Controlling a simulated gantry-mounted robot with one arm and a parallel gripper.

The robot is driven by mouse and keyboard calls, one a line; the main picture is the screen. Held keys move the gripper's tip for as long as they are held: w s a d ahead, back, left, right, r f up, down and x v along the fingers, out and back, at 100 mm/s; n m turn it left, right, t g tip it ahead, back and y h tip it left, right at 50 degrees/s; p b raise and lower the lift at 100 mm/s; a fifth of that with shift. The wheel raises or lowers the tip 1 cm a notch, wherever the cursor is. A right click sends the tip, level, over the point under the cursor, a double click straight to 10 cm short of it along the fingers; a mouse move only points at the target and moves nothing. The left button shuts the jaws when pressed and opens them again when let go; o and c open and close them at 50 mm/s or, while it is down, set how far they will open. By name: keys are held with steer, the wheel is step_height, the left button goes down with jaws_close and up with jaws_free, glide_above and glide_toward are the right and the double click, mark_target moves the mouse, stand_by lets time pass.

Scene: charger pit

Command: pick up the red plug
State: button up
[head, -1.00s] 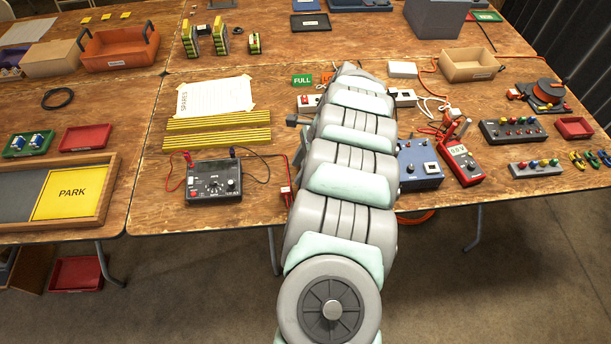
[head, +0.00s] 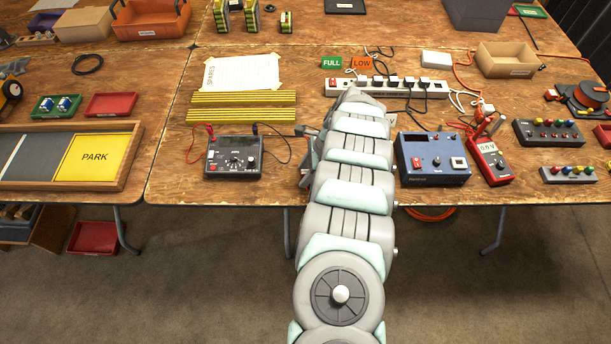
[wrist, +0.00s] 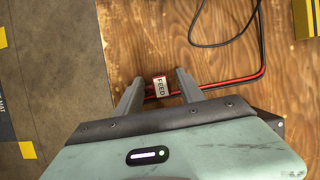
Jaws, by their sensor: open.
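In the wrist view a small red plug (wrist: 160,87) with a white FEED label lies at the wooden table's edge, on a red and black cable. My gripper (wrist: 158,77) is open, with one finger on each side of the plug. I see no clear contact between the fingers and it; their height above the table is hard to tell. In the head view my arm hides the plug, and only part of my gripper shows beside the arm.
The red and black cable (wrist: 262,50) runs right and up across the table. A black meter (head: 234,157) stands left of my arm, a blue power box (head: 432,158) and a red meter (head: 489,161) right of it. A power strip (head: 388,87) lies behind. Floor (wrist: 55,60) drops away left of the edge.

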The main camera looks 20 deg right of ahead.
steer(key=shift+d, duration=0.1)
jaws_close()
stand_by(0.3)
